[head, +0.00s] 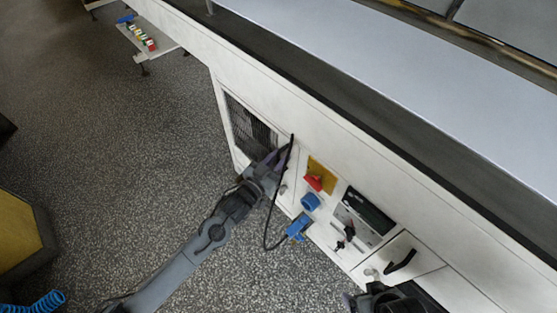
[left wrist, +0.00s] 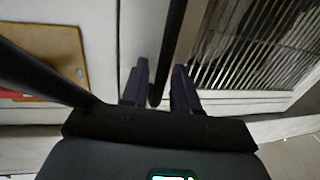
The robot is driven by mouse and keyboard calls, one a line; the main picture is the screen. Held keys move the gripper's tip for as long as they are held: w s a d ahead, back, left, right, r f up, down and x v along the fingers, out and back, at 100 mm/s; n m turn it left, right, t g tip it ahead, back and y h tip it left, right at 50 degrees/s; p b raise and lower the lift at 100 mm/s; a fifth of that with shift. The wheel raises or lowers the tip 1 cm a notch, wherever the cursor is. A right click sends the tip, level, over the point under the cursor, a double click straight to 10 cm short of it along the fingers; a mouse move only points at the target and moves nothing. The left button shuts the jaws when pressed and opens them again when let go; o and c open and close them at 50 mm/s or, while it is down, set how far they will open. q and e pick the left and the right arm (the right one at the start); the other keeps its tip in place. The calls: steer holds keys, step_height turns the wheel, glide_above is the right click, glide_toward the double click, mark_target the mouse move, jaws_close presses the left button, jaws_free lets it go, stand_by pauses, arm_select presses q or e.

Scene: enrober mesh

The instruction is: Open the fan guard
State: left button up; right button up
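The fan guard is a dark slatted grille (head: 250,125) in a white frame at the left end of the machine's front. It looks flush with the panel. Its slats also show at the upper right of the left wrist view (left wrist: 262,45). My left gripper (head: 284,155) is at the guard's right edge. In the left wrist view its two fingers (left wrist: 158,88) are apart, with a dark bar (left wrist: 174,35) running between them. Gaps show beside the bar, so the fingers do not look closed on it. My right gripper (head: 385,300) is at the bottom edge, partly cut off; its fingers are unclear.
Right of the guard are a red switch on a yellow plate (head: 318,176), a blue socket (head: 310,202), a blue plug (head: 299,226) and a black door handle (head: 401,261). A black cable (head: 265,235) loops near my left gripper. The speckled floor (head: 120,150) at left is clear.

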arm_select(q)
jaws_close()
stand_by(0.4)
